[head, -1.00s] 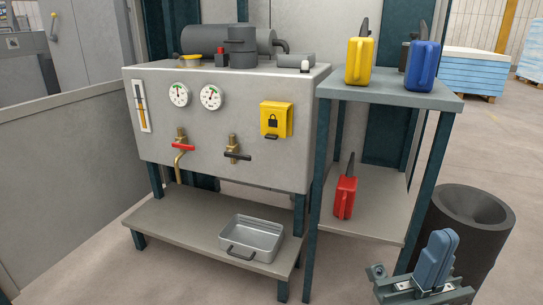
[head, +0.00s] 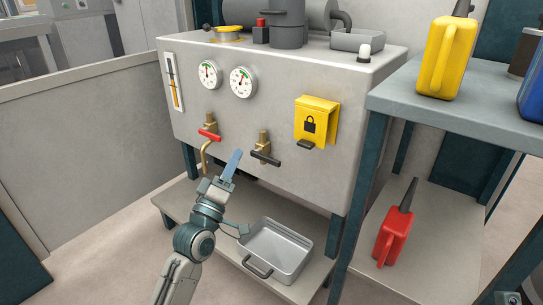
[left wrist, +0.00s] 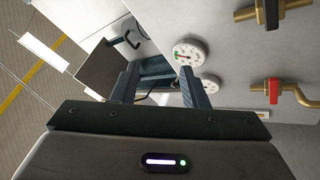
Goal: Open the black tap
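The black tap (head: 265,155) is a brass valve with a black lever on the grey front panel, right of a red-handled tap (head: 209,132). It also shows at the top right of the left wrist view (left wrist: 271,13). My left gripper (head: 234,163) is in front of the panel, left of and slightly below the black tap in the head view, apart from its lever. In the left wrist view its two fingers (left wrist: 158,82) stand apart with nothing between them. Only a corner of my right gripper (head: 511,298) shows at the bottom right; its fingers are hidden.
Two gauges (head: 243,81) sit above the taps, and a yellow lock box (head: 317,122) is to their right. A metal tray (head: 275,250) stands on the lower shelf. A side table (head: 420,90) with a yellow can (head: 446,58) stands right; a red can (head: 393,238) is below.

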